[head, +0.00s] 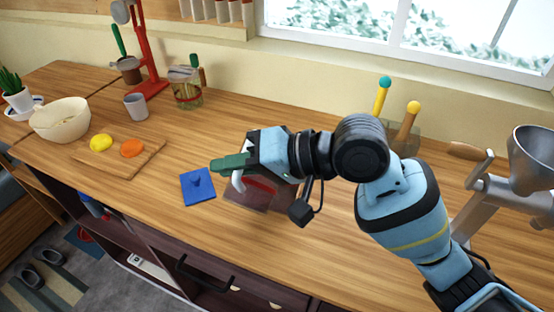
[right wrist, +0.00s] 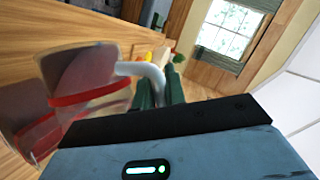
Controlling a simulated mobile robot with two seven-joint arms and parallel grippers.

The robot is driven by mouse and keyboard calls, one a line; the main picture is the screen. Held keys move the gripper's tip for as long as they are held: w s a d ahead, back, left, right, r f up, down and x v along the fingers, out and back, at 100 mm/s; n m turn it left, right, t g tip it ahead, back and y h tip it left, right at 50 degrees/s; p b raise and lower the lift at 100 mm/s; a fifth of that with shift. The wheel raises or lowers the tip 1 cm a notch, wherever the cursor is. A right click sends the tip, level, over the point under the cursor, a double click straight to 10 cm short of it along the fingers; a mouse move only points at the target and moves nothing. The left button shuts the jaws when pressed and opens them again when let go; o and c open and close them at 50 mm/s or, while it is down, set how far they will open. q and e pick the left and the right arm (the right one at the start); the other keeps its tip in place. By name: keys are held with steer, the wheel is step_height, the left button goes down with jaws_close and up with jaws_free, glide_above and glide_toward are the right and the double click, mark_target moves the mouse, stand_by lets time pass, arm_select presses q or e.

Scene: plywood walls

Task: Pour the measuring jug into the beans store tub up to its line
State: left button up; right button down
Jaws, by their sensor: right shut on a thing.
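My right gripper (head: 228,165) reaches in from the right over the middle of the worktop. It is shut on the white handle of the measuring jug (right wrist: 145,72). The jug body (right wrist: 85,75) is clear, with a red band, in the right wrist view. Below it is another clear vessel with red on it, likely the beans store tub (right wrist: 35,140). In the head view, clear walls with red (head: 252,194) show under the gripper; jug and tub overlap there and my arm hides part. I cannot tell the fill level or whether anything flows. My left gripper is not in view.
A blue mat (head: 198,187) lies left of the clear vessels. A cutting board (head: 125,172) with yellow and orange pieces, a cream bowl (head: 60,120), a grey cup (head: 136,106) and a glass jar (head: 187,95) stand farther left. A metal grinder (head: 480,195) stands at right.

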steer(key=shift+w+r, duration=0.1)
steer(key=shift+r, duration=0.2)
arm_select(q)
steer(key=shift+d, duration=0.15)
arm_select(e)
steer(key=shift+w+d+r, duration=0.1)
steer(key=shift+r, duration=0.05)
stand_by(0.3)
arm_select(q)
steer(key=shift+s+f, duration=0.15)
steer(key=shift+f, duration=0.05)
arm_select(e)
steer(key=shift+r+m, duration=0.15)
steer(key=shift+m, duration=0.15)
arm_select(q)
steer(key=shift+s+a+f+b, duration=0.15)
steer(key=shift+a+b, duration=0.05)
steer(key=shift+b, duration=0.1)
arm_select(e)
steer(key=shift+w+r, duration=0.1)
steer(key=shift+w, duration=0.05)
steer(key=shift+r, duration=0.15)
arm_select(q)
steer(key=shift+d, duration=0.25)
arm_select(e)
steer(key=shift+w+d+r+g, duration=0.1)
steer(key=shift+w+d+g, duration=0.05)
steer(key=shift+g, duration=0.15)
